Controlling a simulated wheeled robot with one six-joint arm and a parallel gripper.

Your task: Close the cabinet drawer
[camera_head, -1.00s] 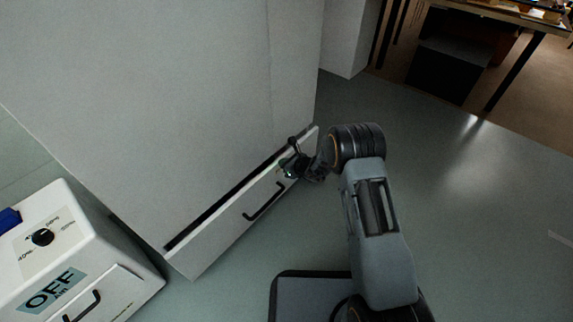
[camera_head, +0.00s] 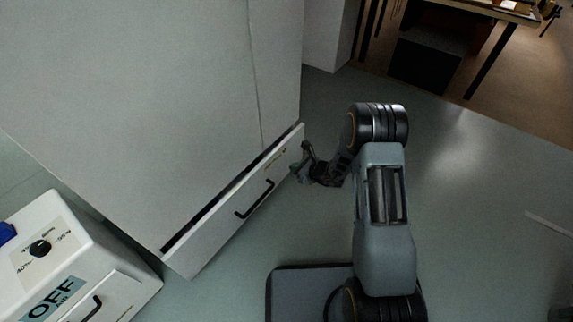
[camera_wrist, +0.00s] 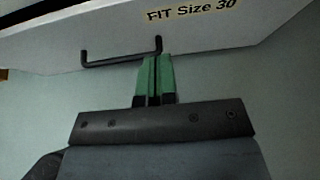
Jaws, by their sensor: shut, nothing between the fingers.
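The cabinet (camera_head: 150,90) is a tall pale grey box at the left of the head view. Its low drawer (camera_head: 213,236) stands a little out from the cabinet, with a dark gap along its top edge. The drawer has a black bar handle (camera_head: 254,199). My gripper (camera_head: 298,172) is in front of the drawer's right part, to the right of the handle. In the wrist view my gripper's green fingers (camera_wrist: 154,78) are together and empty, with the drawer front (camera_wrist: 215,35) and handle (camera_wrist: 120,58) just beyond them. I cannot tell whether they touch.
A white box marked OFF (camera_head: 75,262) with a dial stands at the lower left, close to the drawer's left end. A table (camera_head: 500,12) with dark legs is at the back right.

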